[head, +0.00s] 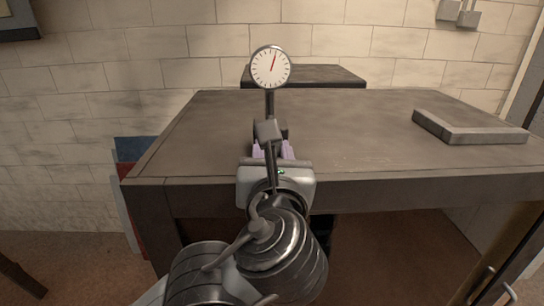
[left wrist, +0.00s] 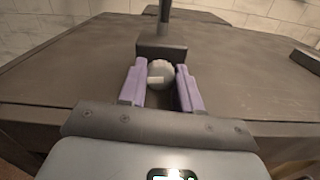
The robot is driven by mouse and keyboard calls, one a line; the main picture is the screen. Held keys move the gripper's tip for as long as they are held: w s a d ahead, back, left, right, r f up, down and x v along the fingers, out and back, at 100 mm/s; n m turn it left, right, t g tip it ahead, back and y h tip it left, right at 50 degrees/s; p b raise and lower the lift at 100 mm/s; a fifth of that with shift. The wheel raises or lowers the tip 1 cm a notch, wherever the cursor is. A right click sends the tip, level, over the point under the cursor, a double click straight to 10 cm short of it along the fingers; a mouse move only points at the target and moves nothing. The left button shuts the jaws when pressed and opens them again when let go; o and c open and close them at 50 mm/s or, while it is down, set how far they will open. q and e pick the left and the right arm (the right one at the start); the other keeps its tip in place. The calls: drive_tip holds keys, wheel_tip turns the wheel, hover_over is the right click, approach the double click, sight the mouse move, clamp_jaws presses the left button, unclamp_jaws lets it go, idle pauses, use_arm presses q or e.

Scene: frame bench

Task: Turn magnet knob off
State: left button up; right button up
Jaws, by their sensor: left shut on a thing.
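The magnet knob (left wrist: 160,75) is a round grey knob with a pale bar mark, on the near face of a dark magnetic base block (left wrist: 163,47). My left gripper (left wrist: 161,84) has purple fingers, one on each side of the knob, and is shut on it. In the head view my left gripper (head: 272,149) reaches over the table's front edge to the base, and my own wrist hides the knob. A post rises from the base to a white dial gauge (head: 271,67) with a red needle. My right gripper is in neither view.
The base stands near the front edge of a dark table (head: 350,135). A dark raised slab (head: 320,74) is behind the gauge. The table's middle right is clear.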

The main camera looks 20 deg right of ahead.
use_arm(q)
drive_tip(key=shift+f+n+b, duration=0.2)
drive_tip(key=shift+n+b, duration=0.55)
drive_tip(key=shift+n, duration=0.45)
drive_tip(key=shift+r+n+b, duration=0.1)
drive_tip(key=shift+n+b, duration=0.3)
drive_tip(key=shift+n, duration=0.4)
drive_tip(key=shift+r, duration=0.1)
drive_tip(key=o, duration=1)
drive_tip(key=shift+o, duration=0.2)
drive_tip(key=shift+s, duration=0.15)
